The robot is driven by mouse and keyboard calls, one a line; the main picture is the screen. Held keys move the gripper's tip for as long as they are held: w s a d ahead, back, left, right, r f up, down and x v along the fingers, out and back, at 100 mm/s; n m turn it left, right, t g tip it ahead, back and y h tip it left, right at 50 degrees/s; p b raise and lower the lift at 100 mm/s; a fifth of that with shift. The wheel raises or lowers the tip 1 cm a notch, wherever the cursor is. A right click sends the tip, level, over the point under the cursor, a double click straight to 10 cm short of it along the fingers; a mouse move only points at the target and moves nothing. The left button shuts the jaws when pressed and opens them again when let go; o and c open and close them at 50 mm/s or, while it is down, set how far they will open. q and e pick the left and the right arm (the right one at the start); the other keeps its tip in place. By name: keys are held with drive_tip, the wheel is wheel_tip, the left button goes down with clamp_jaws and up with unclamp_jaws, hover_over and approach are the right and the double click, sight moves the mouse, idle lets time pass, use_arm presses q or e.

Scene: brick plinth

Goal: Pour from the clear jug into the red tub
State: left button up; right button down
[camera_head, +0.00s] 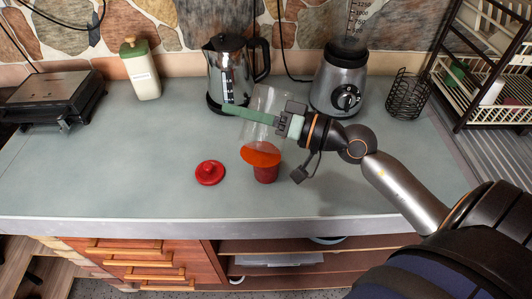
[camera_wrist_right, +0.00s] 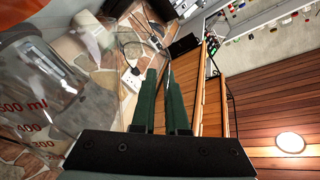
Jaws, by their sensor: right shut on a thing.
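The clear jug (camera_head: 256,130) is held up and tilted over the red tub (camera_head: 266,174), which stands on the counter. An orange patch shows where the jug's lower end overlaps the tub's top; I cannot tell whether it lies in the jug or the tub. My right gripper (camera_head: 232,109), with long green fingers, is shut on the jug. In the right wrist view the jug (camera_wrist_right: 45,105), with red volume marks, is at the left beside the fingers (camera_wrist_right: 161,80). The grasped part is not clear. My left gripper is not in view.
A red lid (camera_head: 210,172) lies left of the tub. Behind stand a kettle (camera_head: 228,66), a blender (camera_head: 340,82), a green-lidded canister (camera_head: 141,72) and a wire basket (camera_head: 406,95). A grill (camera_head: 50,97) is at far left, a dish rack (camera_head: 485,80) at right. The front left counter is clear.

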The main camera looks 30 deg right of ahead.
drive_tip(key=shift+s+a+f+n+b, duration=0.2)
drive_tip(key=shift+s+a+n+b, duration=0.15)
drive_tip(key=shift+a+n, duration=0.15)
drive_tip(key=shift+d, duration=0.1)
idle(1.0)
drive_tip(key=shift+r, duration=0.15)
drive_tip(key=shift+w+d+r+m+y+p, duration=0.15)
drive_tip(key=shift+w+d+r+m+p, duration=0.25)
drive_tip(key=shift+d+m, duration=0.2)
drive_tip(key=shift+w+d+r+m+y+p, duration=0.15)
drive_tip(key=shift+w+d+r+m+p, duration=0.15)
drive_tip(key=shift+d+r+m, duration=0.3)
drive_tip(key=shift+w+d+f, duration=0.1)
drive_tip(key=shift+d+f, duration=0.05)
drive_tip(key=shift+f, duration=0.15)
drive_tip(key=shift+d, duration=0.1)
